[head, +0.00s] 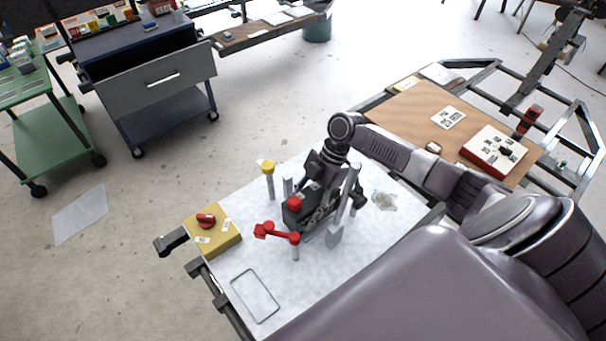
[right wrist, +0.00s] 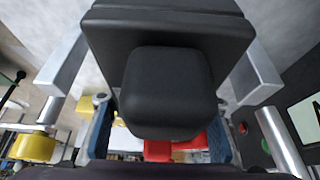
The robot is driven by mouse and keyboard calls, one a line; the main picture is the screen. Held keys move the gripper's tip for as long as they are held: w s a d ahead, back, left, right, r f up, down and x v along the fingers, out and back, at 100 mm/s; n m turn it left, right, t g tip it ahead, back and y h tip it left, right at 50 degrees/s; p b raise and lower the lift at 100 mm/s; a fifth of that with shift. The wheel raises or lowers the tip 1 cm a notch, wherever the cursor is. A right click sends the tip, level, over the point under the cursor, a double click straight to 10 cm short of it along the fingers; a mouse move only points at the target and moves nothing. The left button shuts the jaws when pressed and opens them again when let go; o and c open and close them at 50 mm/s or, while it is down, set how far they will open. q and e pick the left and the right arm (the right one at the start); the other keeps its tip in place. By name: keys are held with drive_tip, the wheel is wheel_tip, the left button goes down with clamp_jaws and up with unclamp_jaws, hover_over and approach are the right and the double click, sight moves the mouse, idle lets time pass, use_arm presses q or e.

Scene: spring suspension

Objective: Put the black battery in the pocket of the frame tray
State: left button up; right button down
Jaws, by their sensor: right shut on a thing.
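The black battery (head: 290,218) is a dark box above the pale frame panel (head: 325,270), among upright posts. In the right wrist view the battery (right wrist: 170,40) fills the upper middle, between the two fingers. My right gripper (head: 318,208) is shut on it; the fingers' blue inner faces show on either side in the right wrist view (right wrist: 160,138). I cannot tell whether the battery's underside touches anything. A thin grey rounded rectangle (head: 255,296) is on the panel's near left; I cannot tell whether it is the pocket. My left gripper is not in view.
A yellow-capped post (head: 267,168), a red lever (head: 277,232) and grey upright parts (head: 335,236) stand close around the battery. A yellow box with a red knob (head: 212,232) sits at the panel's left edge.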

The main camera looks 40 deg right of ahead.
sight(315, 194)
drive_tip(key=shift+w+f, duration=0.2)
drive_tip(key=shift+f, duration=0.65)
drive_tip(key=c, duration=1.4)
unclamp_jaws()
drive_tip(key=shift+s+f, duration=0.25)
drive_tip(key=shift+f, duration=0.05)
drive_tip(key=o, duration=0.4)
drive_tip(key=shift+r, duration=0.1)
drive_tip(key=p+v, duration=0.6)
drive_tip(key=v, duration=0.5)
drive_tip(key=shift+r, duration=0.2)
drive_tip(key=shift+d+r, duration=0.2)
drive_tip(key=shift+r, duration=0.1)
